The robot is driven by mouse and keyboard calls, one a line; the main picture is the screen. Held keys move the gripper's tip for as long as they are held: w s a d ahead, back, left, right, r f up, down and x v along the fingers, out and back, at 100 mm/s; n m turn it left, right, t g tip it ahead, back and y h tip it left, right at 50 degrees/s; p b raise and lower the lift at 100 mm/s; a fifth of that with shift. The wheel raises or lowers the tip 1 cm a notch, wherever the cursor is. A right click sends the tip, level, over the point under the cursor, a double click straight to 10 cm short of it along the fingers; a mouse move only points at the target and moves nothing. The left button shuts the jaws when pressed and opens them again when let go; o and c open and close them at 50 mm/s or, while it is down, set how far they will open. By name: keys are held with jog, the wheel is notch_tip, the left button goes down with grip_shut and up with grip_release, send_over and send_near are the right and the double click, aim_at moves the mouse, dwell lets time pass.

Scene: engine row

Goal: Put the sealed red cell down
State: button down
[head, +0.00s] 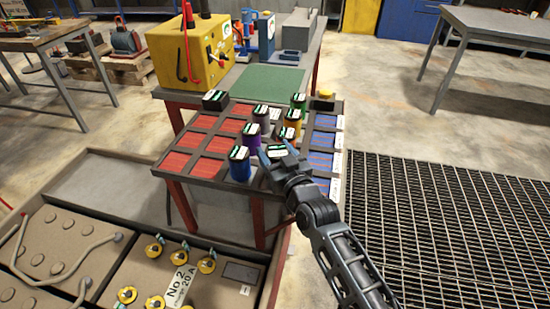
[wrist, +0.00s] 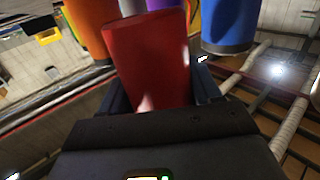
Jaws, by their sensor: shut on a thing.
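My gripper (head: 276,156) is over the front middle of the divided tray table. It is shut on the red cell (wrist: 148,62), which shows between the two fingers in the wrist view. In the head view my gripper mostly hides the red cell. The tray (head: 192,187) has red-lined compartments on the left and blue-lined ones on the right. A blue cell (head: 240,167) and a purple cell (head: 251,137) stand just left of my gripper. Whether the red cell touches the tray cannot be told.
Orange (head: 293,119), green (head: 299,104) and grey (head: 262,116) cells stand behind my gripper. A black block (head: 215,100) sits at the tray's back left. Several red compartments at left and blue ones at right look empty. A green mat (head: 271,79) lies clear behind, beside a yellow machine (head: 190,52).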

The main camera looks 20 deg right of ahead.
jog(key=shift+f+b, duration=0.4)
jog(key=shift+f, duration=0.5)
jog(key=shift+f+b, duration=0.3)
jog(key=shift+c, duration=1)
grip_release()
jog(key=shift+r+p, duration=0.2)
jog(key=shift+p, duration=0.1)
jog(key=s+b, duration=0.2)
jog(key=s, duration=1)
jog(key=shift+d, duration=0.15)
